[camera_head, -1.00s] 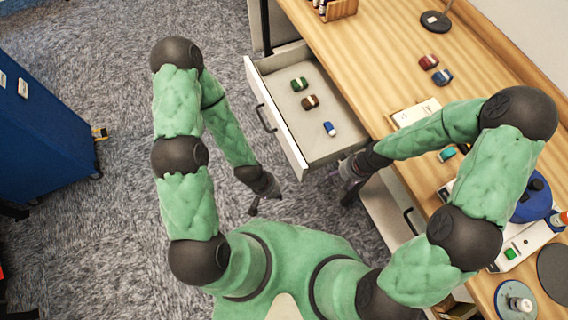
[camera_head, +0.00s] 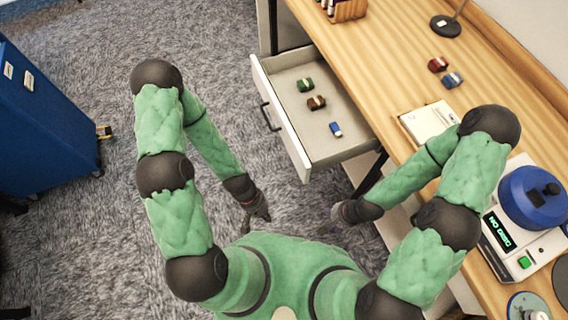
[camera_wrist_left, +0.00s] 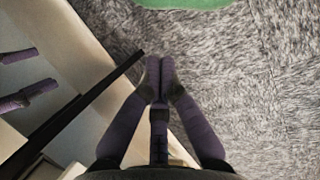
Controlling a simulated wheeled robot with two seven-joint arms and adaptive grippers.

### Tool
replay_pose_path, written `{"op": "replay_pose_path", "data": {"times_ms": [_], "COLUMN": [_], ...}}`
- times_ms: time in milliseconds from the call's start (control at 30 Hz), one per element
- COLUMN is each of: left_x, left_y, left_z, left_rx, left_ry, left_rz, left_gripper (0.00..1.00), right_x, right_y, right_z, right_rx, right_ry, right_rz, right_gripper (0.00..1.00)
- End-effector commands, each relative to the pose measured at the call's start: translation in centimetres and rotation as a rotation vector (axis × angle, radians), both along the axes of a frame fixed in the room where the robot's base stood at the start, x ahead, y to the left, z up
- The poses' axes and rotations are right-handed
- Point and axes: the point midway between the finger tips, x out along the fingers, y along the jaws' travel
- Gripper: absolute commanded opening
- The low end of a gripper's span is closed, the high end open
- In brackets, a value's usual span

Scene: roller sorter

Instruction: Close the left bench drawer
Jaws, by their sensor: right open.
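The left bench drawer (camera_head: 291,139) is pulled out from under the bench, with its dark bar handle (camera_head: 268,117) on the front panel. Inside lie a green block (camera_head: 305,85), a brown block (camera_head: 316,103) and a small blue item (camera_head: 336,129). My left gripper (camera_head: 262,217) is over the floor, below the drawer in the picture and apart from it. In the left wrist view its two fingers (camera_wrist_left: 160,62) meet at the tips, with nothing seen between them. My right gripper (camera_head: 332,220) is open and empty, beside the bench below the drawer.
The wooden bench (camera_head: 400,75) carries a white booklet (camera_head: 428,122), a red block (camera_head: 438,64), a blue block (camera_head: 453,80) and a blue-topped device (camera_head: 530,200). A blue cabinet (camera_head: 45,120) stands at far left. Carpet (camera_head: 225,60) in front of the drawer is clear.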

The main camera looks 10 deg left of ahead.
Motion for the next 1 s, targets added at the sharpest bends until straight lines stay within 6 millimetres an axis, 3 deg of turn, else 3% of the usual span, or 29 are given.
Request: {"op": "replay_pose_path", "data": {"times_ms": [267, 467, 567, 667, 833, 1000], "left_x": [-2.9, -3.9, -2.7, -0.1, 5.0, 8.1], "left_y": [0.6, -0.3, -0.9, -0.5, 2.6, 6.3], "left_z": [0.4, 2.4, 4.3, 6.3, 9.5, 11.5], "left_rx": [-0.084, -0.278, -0.445, -0.638, -0.972, -1.194], "left_ry": [0.247, 0.496, 0.608, 0.676, 0.685, 0.628], "left_rz": [0.204, 0.478, 0.654, 0.831, 1.089, 1.237], "left_gripper": [0.00, 0.00, 0.00, 0.00, 0.00, 0.00], "right_x": [0.0, 0.0, 0.0, 0.0, 0.0, 0.0], "right_y": [0.0, 0.0, 0.0, 0.0, 0.0, 0.0], "right_z": [-0.2, -0.3, -0.5, -0.6, -0.7, -0.8], "right_rx": [0.000, 0.000, 0.000, 0.000, 0.000, 0.000], "right_ry": [0.000, 0.001, 0.001, 0.001, 0.000, 0.000], "right_rz": [0.001, 0.001, 0.001, 0.001, 0.002, 0.002], "right_gripper": [0.57, 0.57, 0.57, 0.57, 0.57, 0.57]}}
